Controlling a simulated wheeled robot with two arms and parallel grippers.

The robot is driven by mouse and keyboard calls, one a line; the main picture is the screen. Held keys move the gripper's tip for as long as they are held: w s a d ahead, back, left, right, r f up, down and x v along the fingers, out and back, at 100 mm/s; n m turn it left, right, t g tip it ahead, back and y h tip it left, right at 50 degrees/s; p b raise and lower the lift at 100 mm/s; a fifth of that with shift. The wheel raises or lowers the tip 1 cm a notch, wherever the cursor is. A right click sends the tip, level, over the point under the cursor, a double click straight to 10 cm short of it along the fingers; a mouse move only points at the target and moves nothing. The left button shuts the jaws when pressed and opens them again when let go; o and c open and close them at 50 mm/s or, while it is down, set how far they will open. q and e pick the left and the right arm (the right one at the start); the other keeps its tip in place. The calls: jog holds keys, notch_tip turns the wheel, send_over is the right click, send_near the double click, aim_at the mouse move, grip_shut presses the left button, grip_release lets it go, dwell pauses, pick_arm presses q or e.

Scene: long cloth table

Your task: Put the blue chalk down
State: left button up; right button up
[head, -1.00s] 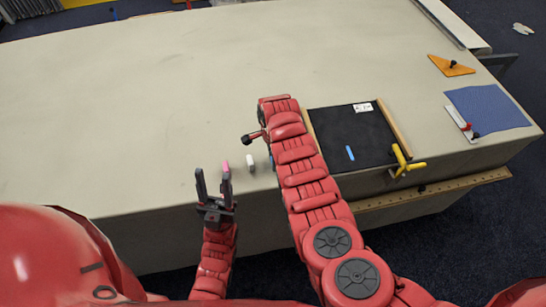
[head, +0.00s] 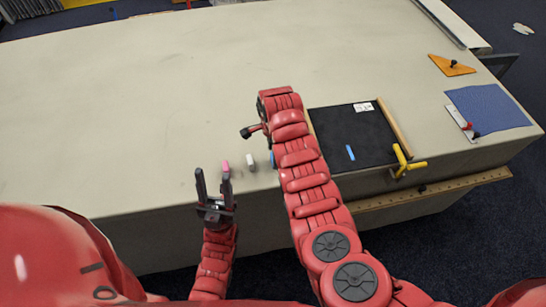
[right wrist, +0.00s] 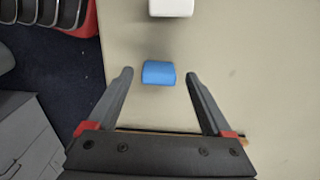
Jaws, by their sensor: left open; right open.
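The blue chalk (right wrist: 159,73) lies on the tabletop in the right wrist view, just beyond and between the fingertips of my right gripper (right wrist: 159,80). The fingers are apart and do not touch it. In the head view only a sliver of the blue chalk (head: 272,158) shows beside my right arm, which hides most of the right gripper. My left gripper (head: 213,185) is open and empty at the table's front edge. A second blue piece (head: 350,153) lies on the black board (head: 345,130).
A white chalk (head: 250,161) and a pink chalk (head: 226,166) lie left of the blue chalk. A yellow clamp (head: 404,165) sits at the board's front right corner. A blue cloth (head: 487,107) and an orange triangle (head: 451,65) lie farther right. The table's left half is clear.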

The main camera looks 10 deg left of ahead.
notch_tip(320, 180, up, 5)
jog(key=shift+w+f+b, duration=0.1)
jog(key=shift+b, duration=1)
notch_tip(320, 180, up, 3)
jog(key=shift+r+p, duration=0.15)
jog(key=shift+p, duration=0.2)
jog(key=shift+r, duration=0.7)
